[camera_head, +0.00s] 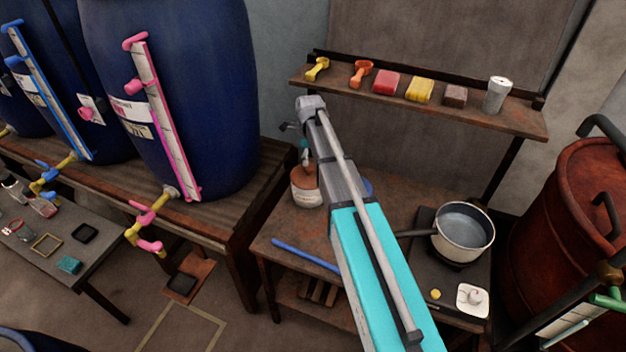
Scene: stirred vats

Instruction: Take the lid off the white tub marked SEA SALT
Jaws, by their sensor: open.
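A small whitish tub (306,198) with a brown top (305,178) stands on the wooden bench, left of my arm. It has a label too small to read, so I cannot tell whether it is the SEA SALT tub. My gripper (301,145) hangs from the far end of my arm, above this tub, and is open. It is small and partly hidden by my arm, and I cannot tell whether it touches the tub. Something blue (368,187) shows just right of my arm, mostly hidden.
A blue bar (305,256) lies at the bench front. A pan (462,232) stands on a hob at right, near a small white square item (473,299). A shelf (520,117) with scoops, blocks and a can is behind. Large blue vats (215,90) stand left, a red drum (575,205) right.

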